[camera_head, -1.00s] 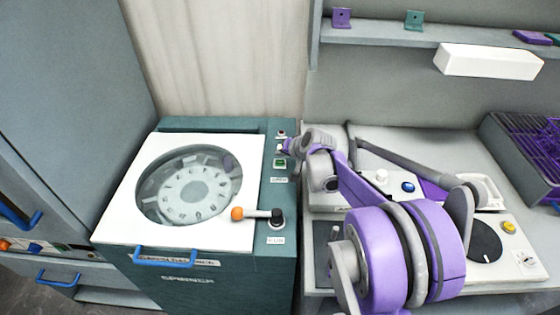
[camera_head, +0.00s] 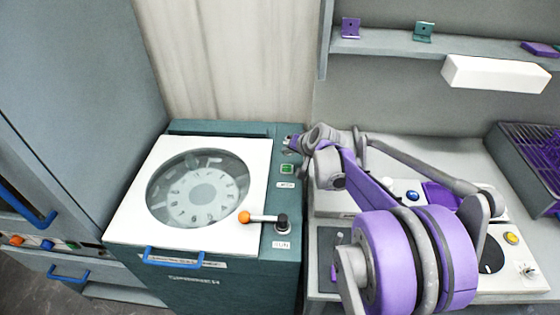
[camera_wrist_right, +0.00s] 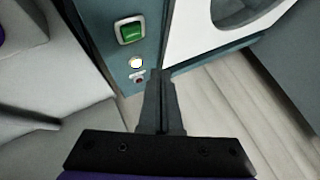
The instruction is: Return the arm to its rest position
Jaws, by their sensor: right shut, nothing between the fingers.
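My right arm, purple and grey, fills the right front of the head view. Its gripper (camera_head: 292,146) hangs over the back end of the teal machine's side panel, pointing left. In the right wrist view the two dark fingers (camera_wrist_right: 158,76) are together with nothing between them. Their tips are close to a white round lamp (camera_wrist_right: 136,62) and a small red one; I cannot tell whether they touch the panel. A green square button (camera_wrist_right: 130,31) lies just beyond and also shows in the head view (camera_head: 287,169). My left gripper is not in view.
The teal machine (camera_head: 255,290) has a white lid (camera_head: 130,215) with a round window, a blue handle and an orange-knobbed lever (camera_head: 262,218). Beneath my arm is a bench device with a blue button (camera_head: 412,196). A shelf (camera_head: 385,47) and purple rack (camera_head: 530,150) stand right.

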